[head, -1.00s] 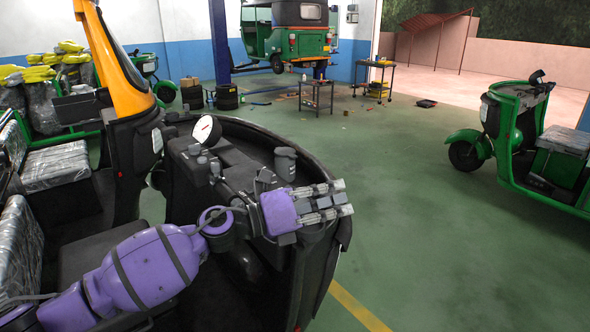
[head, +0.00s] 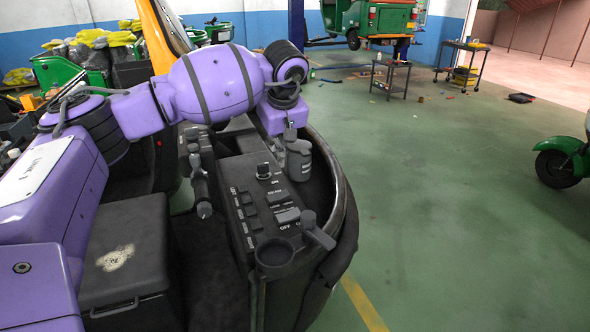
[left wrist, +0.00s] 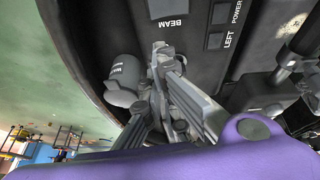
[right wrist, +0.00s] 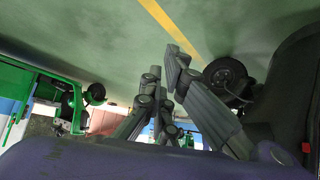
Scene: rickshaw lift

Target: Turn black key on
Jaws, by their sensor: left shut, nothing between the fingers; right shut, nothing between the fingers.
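The black dashboard panel (head: 240,215) carries several labelled switches. A small dark upright knob (head: 263,171) stands at its far end. A grey paddle-shaped piece (head: 318,234) sits near the OFF label at the near end. I cannot tell which piece is the black key. My left gripper (head: 291,134) points down over the panel's far end, beside a grey canister (head: 299,160), and is partly hidden by my arm. In the left wrist view its fingers (left wrist: 162,57) are shut and empty beside the canister (left wrist: 124,76). My right gripper (right wrist: 164,78) is shut and empty, outside the head view.
A black box seat (head: 125,250) stands at the lower left. The curved black front shell (head: 347,215) bounds the panel on the right. Open green floor (head: 450,220) lies beyond it.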

